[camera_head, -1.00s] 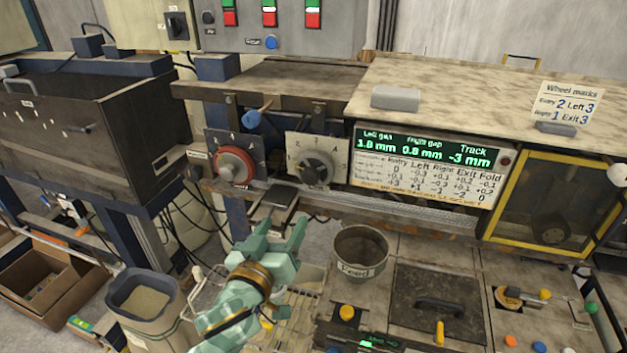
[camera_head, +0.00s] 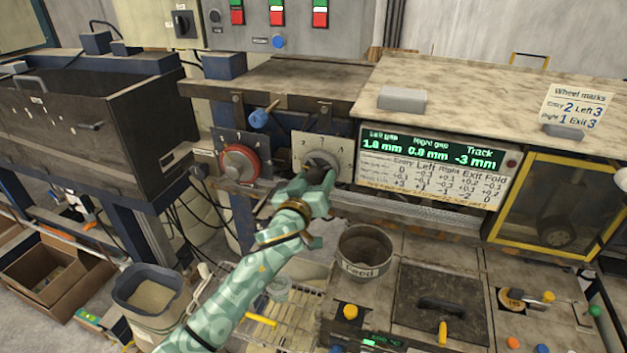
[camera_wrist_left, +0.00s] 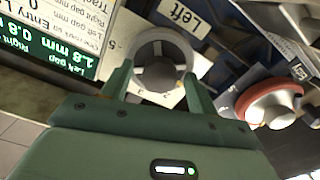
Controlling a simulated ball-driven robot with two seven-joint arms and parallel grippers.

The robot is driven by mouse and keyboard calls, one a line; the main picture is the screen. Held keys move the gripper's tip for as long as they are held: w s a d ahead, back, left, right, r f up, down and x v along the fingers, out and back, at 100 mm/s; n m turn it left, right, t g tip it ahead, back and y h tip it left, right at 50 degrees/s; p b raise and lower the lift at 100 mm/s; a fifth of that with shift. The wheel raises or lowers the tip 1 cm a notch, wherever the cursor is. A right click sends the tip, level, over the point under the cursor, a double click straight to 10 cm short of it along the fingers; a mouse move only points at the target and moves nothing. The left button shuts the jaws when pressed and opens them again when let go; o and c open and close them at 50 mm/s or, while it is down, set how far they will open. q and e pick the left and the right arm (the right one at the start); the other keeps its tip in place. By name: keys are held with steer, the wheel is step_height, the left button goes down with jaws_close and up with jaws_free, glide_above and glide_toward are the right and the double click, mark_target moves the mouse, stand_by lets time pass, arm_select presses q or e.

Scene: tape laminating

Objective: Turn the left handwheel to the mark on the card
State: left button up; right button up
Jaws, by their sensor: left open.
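The left handwheel (camera_head: 320,160) is a grey wheel on a pale numbered dial plate. In the left wrist view the grey wheel (camera_wrist_left: 162,52) has a dark hub and sits beside a "Left" label (camera_wrist_left: 184,14). My left gripper (camera_head: 318,182) is at the front of this wheel. In the left wrist view its open fingers (camera_wrist_left: 157,76) lie either side of the wheel's near part; I cannot tell whether they touch it. The gripper hides the wheel's lower part in the head view. The card (camera_head: 575,107) reads Entry 2, Left 3, Right 1, Exit 3. My right gripper is not in view.
A red handwheel (camera_head: 240,162) on a dark plate is just left of the grey one. A green display (camera_head: 437,147) to the right reads left gap 1.8 mm. A feed pot (camera_head: 364,252) stands below, right of my left arm.

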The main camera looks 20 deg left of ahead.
arm_select(q)
steer(key=c, duration=1)
steer(key=m+p, duration=0.1)
steer(key=m, duration=0.2)
steer(key=shift+m, duration=0.4)
steer(key=m+p, duration=0.1)
steer(key=m, duration=0.2)
steer(key=shift+m, duration=0.3)
steer(key=m+p, duration=0.1)
steer(key=m, duration=0.3)
steer(key=shift+m, duration=2.1)
steer(key=shift+s+p, duration=0.1)
steer(key=shift+p, duration=0.2)
